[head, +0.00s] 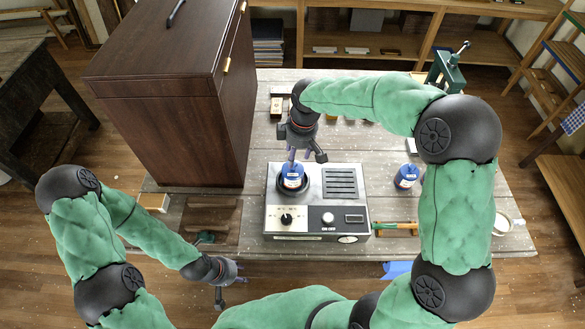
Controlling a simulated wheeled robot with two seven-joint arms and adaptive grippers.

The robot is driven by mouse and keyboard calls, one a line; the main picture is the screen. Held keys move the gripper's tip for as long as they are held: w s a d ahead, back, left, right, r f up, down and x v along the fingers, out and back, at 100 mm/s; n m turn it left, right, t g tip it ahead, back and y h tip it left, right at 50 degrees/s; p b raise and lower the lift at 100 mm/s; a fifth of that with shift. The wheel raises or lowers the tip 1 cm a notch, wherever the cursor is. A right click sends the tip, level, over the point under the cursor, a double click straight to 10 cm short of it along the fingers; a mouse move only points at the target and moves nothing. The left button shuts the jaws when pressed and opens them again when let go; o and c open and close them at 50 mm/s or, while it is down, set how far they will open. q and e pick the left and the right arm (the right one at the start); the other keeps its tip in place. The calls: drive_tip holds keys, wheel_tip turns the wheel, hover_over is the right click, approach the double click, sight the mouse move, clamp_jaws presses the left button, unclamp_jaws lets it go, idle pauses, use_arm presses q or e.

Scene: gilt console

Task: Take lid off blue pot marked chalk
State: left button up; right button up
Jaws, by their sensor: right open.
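A small blue pot (292,177) with a pale label stands in the round dark recess on top of a grey metal appliance (317,183). A second blue pot (406,176) with a pale label stands on the table to the right of the appliance. The writing on both is too small to read, so I cannot tell which is marked chalk. My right gripper (303,155) is open and points down just above the first pot. Its fingers partly hide the pot's top, and contact cannot be judged. My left gripper (228,280) is low at the table's front edge, away from both pots.
A tall dark wooden cabinet (180,135) fills the table's left side. A green-handled tool (397,227) lies right of the appliance, and a white round dish (502,224) stands near the right edge. A green vise (447,68) stands at the back right.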

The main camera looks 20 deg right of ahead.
drive_tip(key=shift+w+a+f, duration=0.15)
drive_tip(key=shift+w+f, duration=0.05)
drive_tip(key=shift+f, duration=1.15)
drive_tip(key=shift+w+a+f, duration=0.15)
drive_tip(key=shift+f, duration=1.2)
drive_tip(key=c, duration=1)
